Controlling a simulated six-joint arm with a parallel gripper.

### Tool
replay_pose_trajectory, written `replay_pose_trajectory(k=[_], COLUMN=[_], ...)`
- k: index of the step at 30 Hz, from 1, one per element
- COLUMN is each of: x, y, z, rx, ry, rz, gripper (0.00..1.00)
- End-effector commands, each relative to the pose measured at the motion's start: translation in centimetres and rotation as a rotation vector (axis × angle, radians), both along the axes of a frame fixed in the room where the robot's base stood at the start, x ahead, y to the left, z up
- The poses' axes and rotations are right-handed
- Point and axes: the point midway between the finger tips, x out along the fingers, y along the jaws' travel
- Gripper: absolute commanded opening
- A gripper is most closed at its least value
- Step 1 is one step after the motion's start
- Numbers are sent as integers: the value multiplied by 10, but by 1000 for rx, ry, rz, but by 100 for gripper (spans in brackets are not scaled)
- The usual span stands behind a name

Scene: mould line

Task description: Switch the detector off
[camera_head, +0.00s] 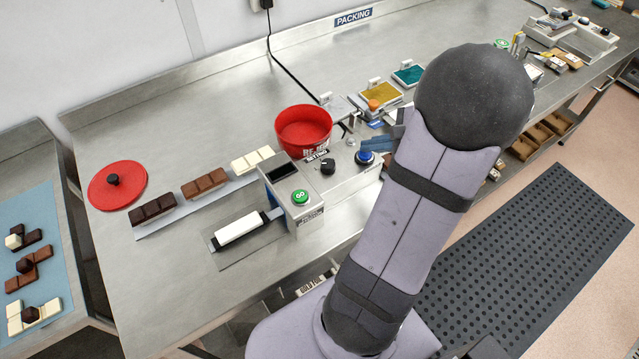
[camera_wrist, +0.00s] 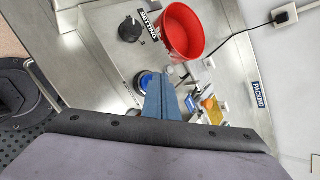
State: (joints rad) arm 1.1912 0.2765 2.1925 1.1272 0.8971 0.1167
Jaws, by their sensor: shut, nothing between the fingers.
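The detector (camera_head: 306,215) is a grey box on the steel bench, with a dark screen (camera_head: 282,172) and a green button (camera_head: 300,196). A black knob (camera_head: 328,166) stands on the plate to its right and also shows in the wrist view (camera_wrist: 130,29). A blue button (camera_head: 364,157) sits further right, and in the wrist view (camera_wrist: 147,81) it is partly covered by my blue fingers. My gripper (camera_wrist: 163,80) is shut and empty, pointing at the bench close to the blue button. In the head view it is mostly hidden behind my arm. I cannot tell whether it touches anything.
A red bowl (camera_head: 303,128) stands behind the knob, close to my gripper. A white bar (camera_head: 238,229) lies left of the detector. Chocolate bars (camera_head: 204,183) and a red lid (camera_head: 117,186) are further left. Yellow (camera_head: 378,94) and green (camera_head: 408,75) trays stand behind.

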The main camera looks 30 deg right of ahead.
Motion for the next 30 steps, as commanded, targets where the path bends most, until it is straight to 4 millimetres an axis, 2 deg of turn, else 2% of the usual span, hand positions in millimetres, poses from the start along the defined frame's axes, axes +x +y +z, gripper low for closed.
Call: replay_pose_trajectory(k=[5,22,30], x=[0,0,0], y=[0,0,0], z=[6,55,61], rx=[0,-1,1], ry=[-1,0,-1], rz=[-1,1,1], gripper=[0,0,0])
